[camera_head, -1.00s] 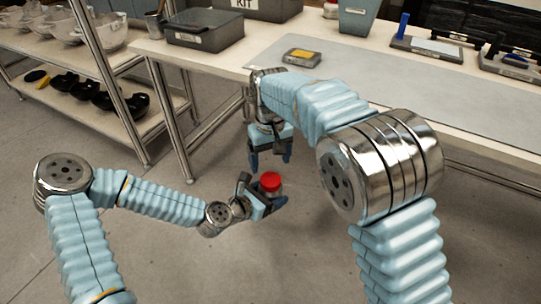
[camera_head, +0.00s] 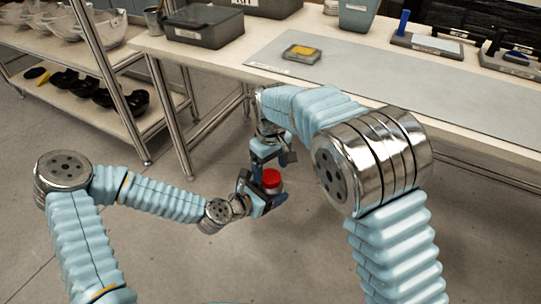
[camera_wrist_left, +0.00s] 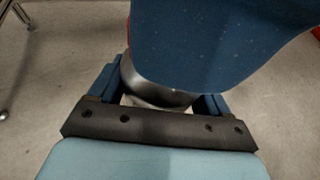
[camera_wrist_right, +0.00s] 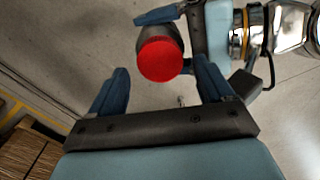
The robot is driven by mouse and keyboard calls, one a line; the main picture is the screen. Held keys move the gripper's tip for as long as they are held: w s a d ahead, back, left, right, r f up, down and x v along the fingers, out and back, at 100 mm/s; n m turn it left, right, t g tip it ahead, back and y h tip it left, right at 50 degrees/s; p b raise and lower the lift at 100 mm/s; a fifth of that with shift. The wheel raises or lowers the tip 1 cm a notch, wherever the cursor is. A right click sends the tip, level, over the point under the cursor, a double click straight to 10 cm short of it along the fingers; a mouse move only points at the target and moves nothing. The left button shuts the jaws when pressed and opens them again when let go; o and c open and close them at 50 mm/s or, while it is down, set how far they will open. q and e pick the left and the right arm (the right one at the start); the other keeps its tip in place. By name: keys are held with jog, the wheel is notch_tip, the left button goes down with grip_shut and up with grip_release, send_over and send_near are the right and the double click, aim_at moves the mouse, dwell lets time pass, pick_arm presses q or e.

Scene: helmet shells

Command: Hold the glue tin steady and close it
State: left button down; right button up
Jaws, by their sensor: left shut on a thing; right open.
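The glue tin is a small grey can (camera_wrist_right: 172,38) with a red top (camera_head: 271,176), held upright in the air in front of the table. My left gripper (camera_head: 265,198) is shut on its body from the side. In the left wrist view, grey metal of the tin (camera_wrist_left: 150,85) shows between the fingers; a large blue finger hides most of the rest. My right gripper (camera_head: 273,163) is open, pointing down just above the tin. In the right wrist view the red top (camera_wrist_right: 160,60) lies between and beyond its open fingers. I cannot tell whether the red top is fully seated.
The table (camera_head: 231,62) carries a grey mat (camera_head: 375,85) with a small yellow-topped box (camera_head: 301,53). A shelf (camera_head: 90,108) with helmet shells is at left. Floor below the grippers is clear.

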jog(key=shift+f, duration=1.35)
jog(key=shift+c, duration=0.3)
jog(key=c, duration=1)
jog(key=o, duration=1.2)
jog(key=shift+r, duration=0.1)
notch_tip(320, 180, up, 12)
jog(key=shift+f, duration=0.1)
